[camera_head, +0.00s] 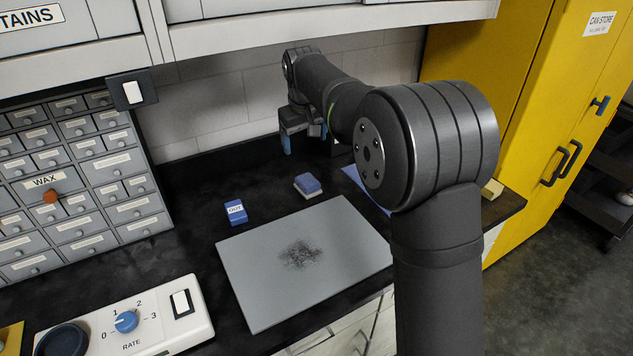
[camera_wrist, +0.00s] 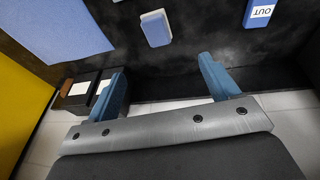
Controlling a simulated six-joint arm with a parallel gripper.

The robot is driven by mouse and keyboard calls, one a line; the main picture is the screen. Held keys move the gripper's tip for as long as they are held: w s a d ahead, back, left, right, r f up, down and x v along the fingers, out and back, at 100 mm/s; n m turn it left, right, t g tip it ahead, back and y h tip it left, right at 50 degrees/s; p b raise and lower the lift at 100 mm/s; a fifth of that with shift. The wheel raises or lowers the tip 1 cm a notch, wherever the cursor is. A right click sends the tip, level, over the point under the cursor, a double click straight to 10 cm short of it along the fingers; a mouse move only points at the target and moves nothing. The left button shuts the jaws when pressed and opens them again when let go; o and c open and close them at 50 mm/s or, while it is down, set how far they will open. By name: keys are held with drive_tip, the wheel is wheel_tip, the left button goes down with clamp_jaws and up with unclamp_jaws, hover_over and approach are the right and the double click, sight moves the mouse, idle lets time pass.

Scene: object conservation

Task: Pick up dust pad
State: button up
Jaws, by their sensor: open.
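A small pad (camera_head: 307,186) with a blue top and a pale underside, which looks like the dust pad, lies on the black counter behind the grey board. In the wrist view it (camera_wrist: 155,28) sits at the top centre, beyond my fingertips and roughly between their lines. My gripper (camera_head: 306,142) is above the rear of the counter near the wall, apart from the pad. In the wrist view my gripper (camera_wrist: 162,66) shows two blue fingers spread wide, with nothing between them. In the head view my arm partly hides the gripper.
A grey board (camera_head: 340,265) bears a dark dust patch (camera_head: 299,254). A blue block marked OUT (camera_head: 236,212) lies left of the pad. A blue sheet (camera_wrist: 55,25) lies on its other side, near dark boxes (camera_wrist: 84,90). Drawers (camera_head: 75,180) and a yellow cabinet (camera_head: 540,130) flank the counter.

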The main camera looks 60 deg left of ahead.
sight(308, 180)
drive_tip(key=w+a+f+g+h, duration=0.1)
drive_tip(key=w+a+f, duration=0.2)
drive_tip(key=w+a, duration=0.1)
drive_tip(key=shift+n, duration=0.3)
drive_tip(key=f, duration=0.5)
drive_tip(key=a+f, duration=0.1)
drive_tip(key=f, duration=0.5)
drive_tip(key=a+f, duration=0.1)
drive_tip(key=f, duration=0.4)
drive_tip(key=shift+s+a+f, duration=0.1)
drive_tip(key=shift+a+f, duration=0.15)
drive_tip(key=shift+f, duration=0.15)
drive_tip(key=shift+c, duration=0.4)
drive_tip(key=c, duration=1)
